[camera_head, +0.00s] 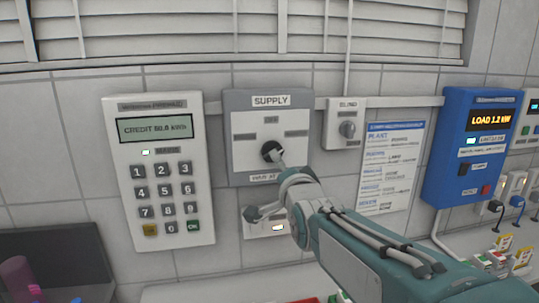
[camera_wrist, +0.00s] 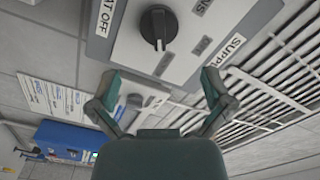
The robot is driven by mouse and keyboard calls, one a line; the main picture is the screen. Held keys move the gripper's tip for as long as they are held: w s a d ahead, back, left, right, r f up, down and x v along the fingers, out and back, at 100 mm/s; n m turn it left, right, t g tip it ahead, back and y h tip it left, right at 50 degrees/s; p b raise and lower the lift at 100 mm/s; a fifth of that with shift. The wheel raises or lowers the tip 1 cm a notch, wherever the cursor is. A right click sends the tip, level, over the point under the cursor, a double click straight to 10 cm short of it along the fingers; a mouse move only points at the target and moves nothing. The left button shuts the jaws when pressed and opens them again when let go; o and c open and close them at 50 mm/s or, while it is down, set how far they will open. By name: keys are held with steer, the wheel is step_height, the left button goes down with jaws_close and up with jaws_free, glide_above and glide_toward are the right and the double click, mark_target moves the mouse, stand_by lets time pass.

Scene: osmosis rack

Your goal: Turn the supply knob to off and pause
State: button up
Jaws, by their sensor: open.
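The supply panel (camera_head: 242,128) is a grey wall box with a white face and a "SUPPLY" label on top. Its round black supply knob (camera_head: 271,150) sits mid-face, partly covered by a finger of my gripper (camera_head: 264,187). In the wrist view the knob (camera_wrist: 158,27) shows whole, its grip bar running roughly up and down the picture. My gripper (camera_wrist: 160,78) is open and empty there, its fingers spread to either side below the knob, apart from it. In the head view one finger overlaps the knob's lower edge; I cannot tell contact there.
A credit keypad (camera_head: 160,170) hangs left of the panel. A small blind switch box (camera_head: 345,124) and a paper notice (camera_head: 392,165) are to the right, then a blue load box (camera_head: 470,150) with cables. Another box below the panel is partly hidden by my arm.

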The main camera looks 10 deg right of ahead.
steer(key=w, duration=1)
steer(key=shift+d+f, duration=0.1)
steer(key=shift+c, duration=0.3)
steer(key=shift+s, duration=0.1)
steer(key=c, duration=0.9)
